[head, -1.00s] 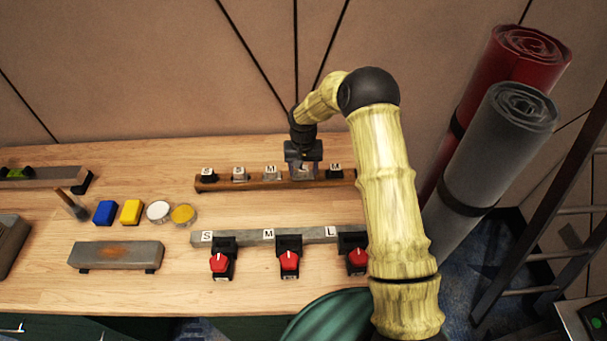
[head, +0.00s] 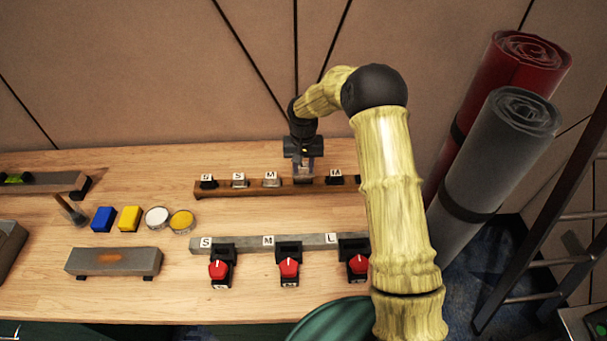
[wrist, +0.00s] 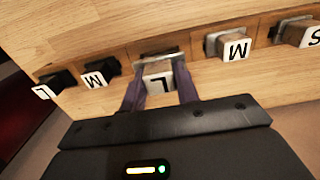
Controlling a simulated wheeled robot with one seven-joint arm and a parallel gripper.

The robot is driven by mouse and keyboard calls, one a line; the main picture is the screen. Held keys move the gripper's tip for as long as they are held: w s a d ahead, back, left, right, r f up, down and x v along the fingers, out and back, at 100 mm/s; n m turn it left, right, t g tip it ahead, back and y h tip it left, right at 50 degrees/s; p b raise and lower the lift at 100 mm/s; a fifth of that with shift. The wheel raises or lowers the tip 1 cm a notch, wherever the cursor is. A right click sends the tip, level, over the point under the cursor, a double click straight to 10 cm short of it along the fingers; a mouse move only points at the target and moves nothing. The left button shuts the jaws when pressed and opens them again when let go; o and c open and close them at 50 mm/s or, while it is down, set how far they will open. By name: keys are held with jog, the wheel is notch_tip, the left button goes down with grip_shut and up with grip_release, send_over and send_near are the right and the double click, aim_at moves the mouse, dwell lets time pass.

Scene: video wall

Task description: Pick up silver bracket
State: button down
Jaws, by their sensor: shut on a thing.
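A silver bracket with a white L tag (wrist: 159,77) sits between the fingers of my gripper (wrist: 160,95) in the wrist view. The fingers are shut on its two sides. In the head view my gripper (head: 304,172) points down over the brown wooden rack (head: 228,192), and the held bracket is mostly hidden there. It is at or slightly above its place; I cannot tell whether it still touches the rack. Silver brackets tagged M (head: 271,182) and S (head: 239,182) stand to its left in the head view.
Black brackets (head: 208,183) stand at both ends of the rack. In front is a grey rail (head: 300,241) with red-knobbed clamps (head: 289,267). Blue (head: 103,219) and yellow blocks and round tins lie left. A wall stands behind the bench; rolled mats (head: 490,165) stand right.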

notch_tip(320, 180, up, 6)
jog(key=shift+b, duration=0.4)
dwell(0.4)
dwell(0.4)
